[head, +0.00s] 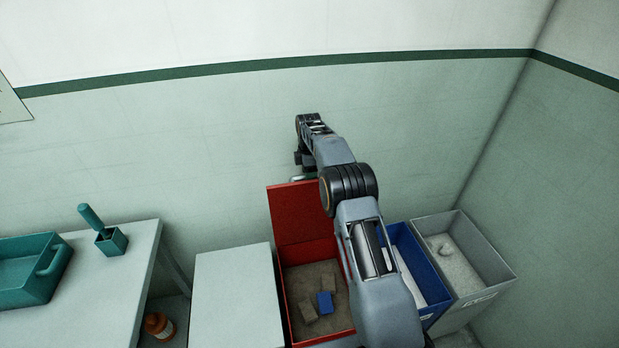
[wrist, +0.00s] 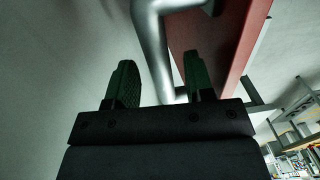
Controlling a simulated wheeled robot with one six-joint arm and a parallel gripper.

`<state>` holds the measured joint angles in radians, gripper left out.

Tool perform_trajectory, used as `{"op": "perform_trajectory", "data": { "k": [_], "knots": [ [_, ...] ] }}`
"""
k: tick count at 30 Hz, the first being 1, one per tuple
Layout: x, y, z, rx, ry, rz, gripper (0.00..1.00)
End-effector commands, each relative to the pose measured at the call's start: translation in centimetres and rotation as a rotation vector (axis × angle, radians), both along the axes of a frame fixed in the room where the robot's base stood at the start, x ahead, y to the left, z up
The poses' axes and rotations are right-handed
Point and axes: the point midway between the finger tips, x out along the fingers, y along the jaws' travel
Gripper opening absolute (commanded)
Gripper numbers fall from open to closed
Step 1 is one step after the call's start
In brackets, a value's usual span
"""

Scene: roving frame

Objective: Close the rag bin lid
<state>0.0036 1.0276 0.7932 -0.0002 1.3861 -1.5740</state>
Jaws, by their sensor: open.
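The red rag bin (head: 346,322) stands in the row of bins with its red lid (head: 288,212) raised upright at the back. Loose brown and blue pieces lie inside the bin. My arm reaches over it and hides part of the lid and its right side. In the wrist view the red lid (wrist: 220,40) is on the right, with a silver bar-like handle (wrist: 155,45) beside it. My gripper (wrist: 157,62) is open, its two dark green fingers on either side of the handle in the picture. I cannot tell whether they touch it. In the head view the fingers are mostly hidden.
A white-topped box (head: 233,295) stands left of the red bin. A blue bin (head: 425,275) and a grey bin (head: 462,250) stand to the right. A table (head: 110,285) at left holds a teal tray (head: 30,280) and a teal cup (head: 112,242). The wall is close behind.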

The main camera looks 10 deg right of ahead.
Motion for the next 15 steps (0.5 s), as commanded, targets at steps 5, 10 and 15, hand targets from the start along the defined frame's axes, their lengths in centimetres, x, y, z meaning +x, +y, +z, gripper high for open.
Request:
{"op": "perform_trajectory", "data": {
  "k": [5,10,15],
  "knots": [
    [0.00,-0.05,-0.35,0.000,-0.001,-0.001,0.48],
    [-0.01,-0.04,-0.31,0.000,0.000,-0.001,0.48],
    [-0.01,-0.02,-0.30,0.000,0.000,0.000,0.39]
  ]
}}
